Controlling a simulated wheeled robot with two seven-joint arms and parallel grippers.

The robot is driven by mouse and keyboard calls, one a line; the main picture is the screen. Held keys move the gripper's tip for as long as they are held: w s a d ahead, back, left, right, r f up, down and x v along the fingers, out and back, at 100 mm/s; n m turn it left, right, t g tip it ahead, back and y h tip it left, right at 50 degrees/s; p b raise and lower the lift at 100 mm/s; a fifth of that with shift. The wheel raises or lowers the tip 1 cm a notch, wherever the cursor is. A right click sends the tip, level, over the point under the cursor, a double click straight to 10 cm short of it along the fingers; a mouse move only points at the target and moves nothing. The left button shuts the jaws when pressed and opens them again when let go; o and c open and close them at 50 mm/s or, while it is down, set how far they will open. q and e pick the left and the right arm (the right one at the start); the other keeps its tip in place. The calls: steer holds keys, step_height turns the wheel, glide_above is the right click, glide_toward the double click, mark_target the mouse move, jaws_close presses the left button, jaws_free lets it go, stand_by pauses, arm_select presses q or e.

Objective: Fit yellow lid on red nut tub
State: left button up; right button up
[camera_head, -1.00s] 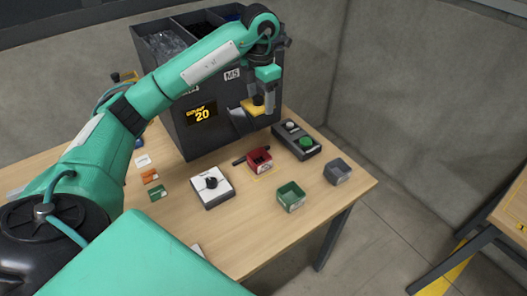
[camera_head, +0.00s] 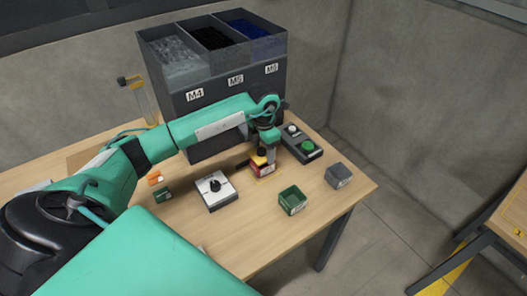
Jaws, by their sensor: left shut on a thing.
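The red nut tub (camera_head: 263,171) stands on the table in front of the dark bin unit. The yellow lid (camera_head: 258,160) is at the top of the red tub, with a dark knob above it. My left gripper (camera_head: 264,154) is directly over the tub, pointing down, and is shut on the yellow lid. The gripper partly hides the lid, so I cannot tell whether it is fully seated. My right gripper is not in view.
A green tub (camera_head: 292,201) and a grey tub (camera_head: 338,175) stand to the right. A button box (camera_head: 303,147) is behind them. A white box with a black knob (camera_head: 216,191) is to the left. The bin unit (camera_head: 228,85) rises behind my arm.

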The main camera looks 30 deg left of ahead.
arm_select(q)
steer(key=shift+f, duration=1)
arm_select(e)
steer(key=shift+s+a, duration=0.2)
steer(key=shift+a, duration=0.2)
arm_select(q)
steer(key=o, duration=0.7)
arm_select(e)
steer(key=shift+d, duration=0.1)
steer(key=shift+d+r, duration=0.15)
